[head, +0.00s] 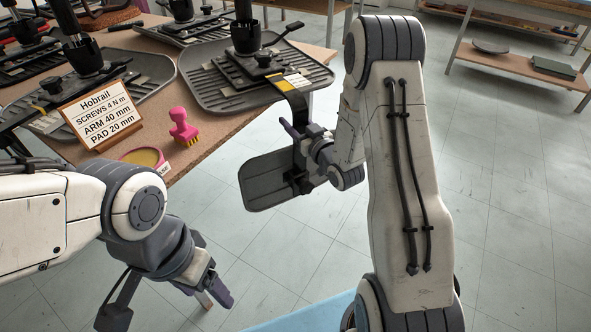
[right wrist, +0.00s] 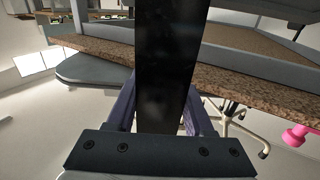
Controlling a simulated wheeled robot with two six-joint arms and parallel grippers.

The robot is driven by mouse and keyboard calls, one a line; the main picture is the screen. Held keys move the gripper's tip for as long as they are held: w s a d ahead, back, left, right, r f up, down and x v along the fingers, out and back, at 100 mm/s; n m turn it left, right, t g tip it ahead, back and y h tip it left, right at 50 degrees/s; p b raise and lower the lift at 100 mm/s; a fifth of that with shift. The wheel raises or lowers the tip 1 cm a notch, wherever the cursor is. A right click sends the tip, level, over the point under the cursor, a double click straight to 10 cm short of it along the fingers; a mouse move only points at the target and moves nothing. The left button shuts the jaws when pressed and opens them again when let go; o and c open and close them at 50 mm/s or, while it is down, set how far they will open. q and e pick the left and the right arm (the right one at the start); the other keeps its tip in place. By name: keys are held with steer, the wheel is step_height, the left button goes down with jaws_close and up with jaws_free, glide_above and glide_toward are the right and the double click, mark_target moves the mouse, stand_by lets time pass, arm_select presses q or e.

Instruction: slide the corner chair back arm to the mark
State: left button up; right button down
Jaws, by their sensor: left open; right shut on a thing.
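The corner chair (head: 215,85) lies stripped on the table corner, its ribbed grey seat pan turned underside up. Its dark back arm (head: 294,101) comes out past the table edge and bends down to a grey back pad (head: 265,182). A yellow and white marking (head: 291,80) shows where the arm meets the mechanism; its fine lines are too small to read. My right gripper (head: 303,135) is shut on the back arm, which also shows between the fingers in the right wrist view (right wrist: 165,70). My left gripper (head: 212,288) is open and empty, low in front of the table.
A card (head: 97,113) on the table reads Hobrail, screws 4 N m, arm 40 mm, pad 20 mm. A pink brush (head: 183,126) and a round yellow-topped dish (head: 145,158) are near the table edge. Other stripped chairs stand behind. The tiled floor at right is clear before shelves (head: 520,65).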

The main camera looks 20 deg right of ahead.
mark_target(302, 128)
steer(key=shift+s+d+b, duration=0.2)
steer(key=shift+s, duration=0.7)
steer(key=shift+s+d+b, duration=0.15)
steer(key=shift+s+d, duration=0.05)
steer(key=shift+s, duration=0.7)
jaws_free()
steer(key=shift+s+d+b, duration=0.15)
steer(key=shift+s+b, duration=0.15)
steer(key=shift+s, duration=0.7)
steer(key=shift+s+d+b, duration=0.15)
steer(key=shift+s+b, duration=0.1)
steer(key=shift+s, duration=0.7)
steer(key=shift+s+r+p, duration=0.15)
steer(key=shift+s+p, duration=0.1)
steer(key=shift+p, duration=0.25)
steer(key=shift+s+d+p, duration=0.15)
steer(key=shift+s+p, duration=0.6)
steer(key=shift+p, duration=0.1)
steer(key=shift+s+f, duration=0.1)
steer(key=shift+f, duration=0.1)
